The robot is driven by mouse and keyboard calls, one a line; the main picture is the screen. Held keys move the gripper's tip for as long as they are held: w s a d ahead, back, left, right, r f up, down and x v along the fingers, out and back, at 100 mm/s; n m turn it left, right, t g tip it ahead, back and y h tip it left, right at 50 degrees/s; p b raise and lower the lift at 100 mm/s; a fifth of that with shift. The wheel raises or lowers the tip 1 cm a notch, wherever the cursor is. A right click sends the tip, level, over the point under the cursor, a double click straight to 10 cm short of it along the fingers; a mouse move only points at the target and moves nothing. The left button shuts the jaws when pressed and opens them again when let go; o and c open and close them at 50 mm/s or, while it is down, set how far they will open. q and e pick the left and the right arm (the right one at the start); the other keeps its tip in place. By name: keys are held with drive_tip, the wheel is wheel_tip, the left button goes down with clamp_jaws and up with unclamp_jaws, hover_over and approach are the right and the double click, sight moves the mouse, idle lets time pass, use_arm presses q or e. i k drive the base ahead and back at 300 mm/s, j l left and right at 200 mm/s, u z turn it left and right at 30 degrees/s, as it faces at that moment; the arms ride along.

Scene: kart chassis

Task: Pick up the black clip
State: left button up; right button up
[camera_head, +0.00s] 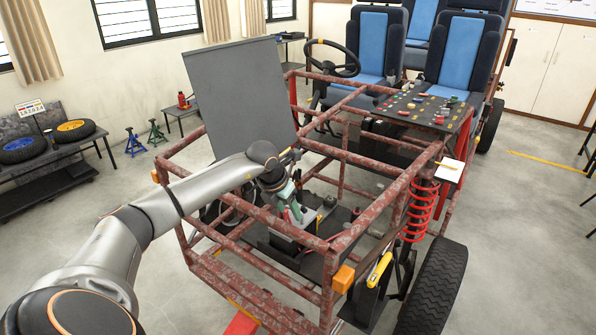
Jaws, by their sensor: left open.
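My left arm reaches in from the left over the front of the red-brown kart frame (262,213). My left gripper (289,205) points down inside the frame, above the parts in the front bay, with its jaws apart. A teal-green part and small red parts show close around its fingers; I cannot tell whether they touch. I cannot make out the black clip for certain. Several small dark pieces lie among coloured ones on the dark parts board (424,104) beside the seats, too small to tell apart. My right gripper is out of view.
Frame tubes surround my left gripper on all sides. A large grey panel (240,92) stands upright behind my wrist. A steering wheel (333,58), a red spring (419,209) and a black tyre (436,288) are further right. The floor at right is mostly clear.

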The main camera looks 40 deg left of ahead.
sight(297, 174)
drive_tip(key=i+j, duration=0.4)
drive_tip(key=j, duration=0.15)
drive_tip(key=i+j, duration=0.4)
drive_tip(key=j, duration=0.1)
